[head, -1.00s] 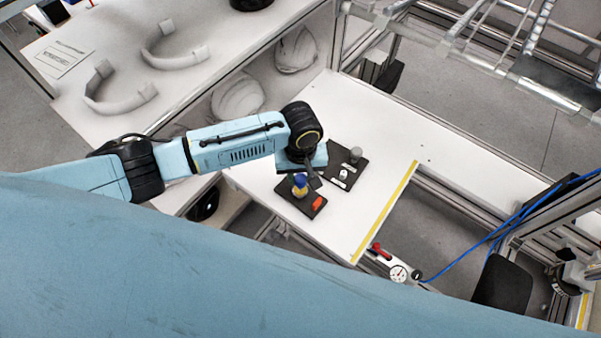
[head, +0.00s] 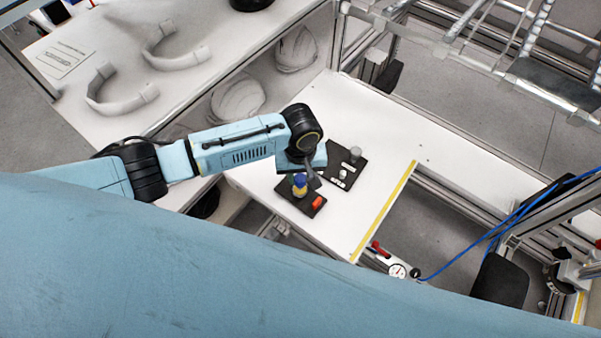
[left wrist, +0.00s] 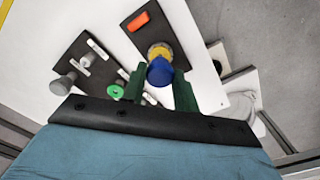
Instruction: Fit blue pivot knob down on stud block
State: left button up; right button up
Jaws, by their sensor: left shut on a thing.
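The blue pivot knob (head: 300,179) is over a yellow stud block (head: 299,191) on the near dark plate (head: 285,189). In the left wrist view the blue knob (left wrist: 159,72) covers much of the yellow block (left wrist: 160,49). My left gripper (left wrist: 160,88) has its two green fingers on either side of the knob and is shut on it. In the head view the gripper (head: 307,178) comes down from the black wrist. I cannot tell whether the knob is fully seated or a little above the block. My right gripper is not in view.
An orange-red block (head: 317,202) lies beside the yellow block on the same plate. A second dark plate (head: 357,164) holds a grey cylinder (head: 355,152) and small white parts. The white table is clear towards the yellow tape (head: 385,210).

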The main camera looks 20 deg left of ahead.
aim_at(300, 178)
pick_arm(q)
jog(key=shift+f+b, duration=0.65)
jog(key=shift+f, duration=0.75)
jog(key=o, duration=1)
jog(key=shift+r, duration=0.1)
notch_tip(300, 178, up, 13)
jog(key=shift+r+p, duration=0.15)
jog(key=shift+p, duration=0.3)
